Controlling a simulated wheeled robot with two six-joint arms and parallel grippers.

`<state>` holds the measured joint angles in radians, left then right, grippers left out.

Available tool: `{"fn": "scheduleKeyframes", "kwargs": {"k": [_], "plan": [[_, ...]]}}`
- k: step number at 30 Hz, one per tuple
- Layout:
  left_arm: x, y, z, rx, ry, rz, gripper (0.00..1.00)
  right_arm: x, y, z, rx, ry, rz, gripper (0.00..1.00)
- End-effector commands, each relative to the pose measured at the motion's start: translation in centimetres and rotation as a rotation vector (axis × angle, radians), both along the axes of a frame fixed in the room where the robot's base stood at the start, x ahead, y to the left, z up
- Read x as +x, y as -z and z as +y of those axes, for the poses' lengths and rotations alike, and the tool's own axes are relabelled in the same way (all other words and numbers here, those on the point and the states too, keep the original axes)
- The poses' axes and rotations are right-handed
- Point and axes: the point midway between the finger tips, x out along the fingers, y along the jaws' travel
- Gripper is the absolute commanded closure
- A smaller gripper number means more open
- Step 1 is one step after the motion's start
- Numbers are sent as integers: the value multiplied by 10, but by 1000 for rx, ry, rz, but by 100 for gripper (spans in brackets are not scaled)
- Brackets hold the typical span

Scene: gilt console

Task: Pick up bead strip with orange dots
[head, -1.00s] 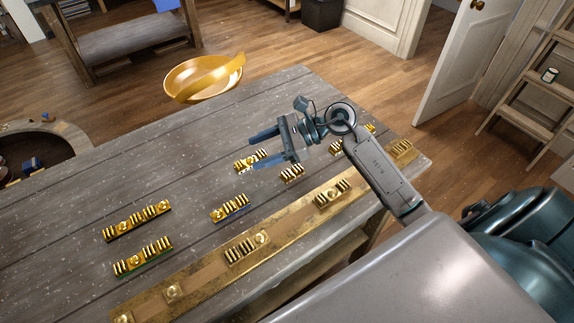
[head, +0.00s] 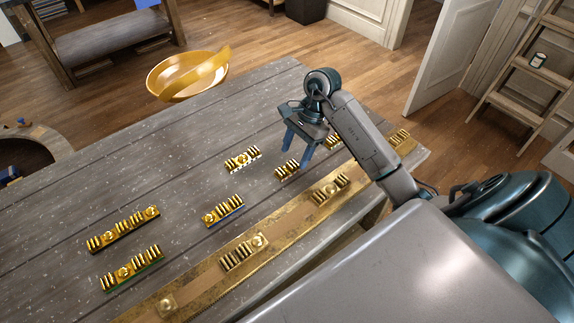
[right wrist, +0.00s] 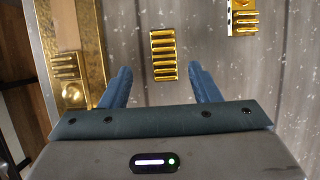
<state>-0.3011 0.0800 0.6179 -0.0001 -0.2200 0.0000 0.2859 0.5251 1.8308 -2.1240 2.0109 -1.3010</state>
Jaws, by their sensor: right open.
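Several gold ribbed bead strips lie on the grey plank table (head: 190,150). My right gripper (head: 295,161) is open and empty, pointing down over a short strip (head: 287,170). In the right wrist view a short ribbed strip (right wrist: 163,55) lies ahead of and between the blue fingers (right wrist: 160,85), not held. I cannot make out orange dots on it. Other strips show white dots (head: 243,159), a blue edge (head: 223,211), a green edge (head: 132,268) and a dark edge (head: 122,230). One strip (head: 334,139) is partly hidden by my right arm. My left gripper is not in view.
A long gilt rail (head: 200,284) with ribbed pieces and round bosses runs along the table's near edge. A gold bowl (head: 187,76) shows beyond the far edge. A ladder (head: 515,75) stands at the right. The table's left middle is clear.

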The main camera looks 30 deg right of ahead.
Motion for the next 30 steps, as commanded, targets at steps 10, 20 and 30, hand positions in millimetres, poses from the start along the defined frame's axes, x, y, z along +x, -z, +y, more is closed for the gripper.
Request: {"fn": "scheduleKeyframes", "kwargs": {"k": [10, 20, 30], "plan": [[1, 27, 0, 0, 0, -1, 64, 5, 44, 17, 2, 0, 0, 44], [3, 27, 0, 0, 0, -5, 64, 5, 46, 19, 1, 1, 0, 52], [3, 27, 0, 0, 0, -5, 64, 5, 46, 19, 1, 1, 0, 92]]}}
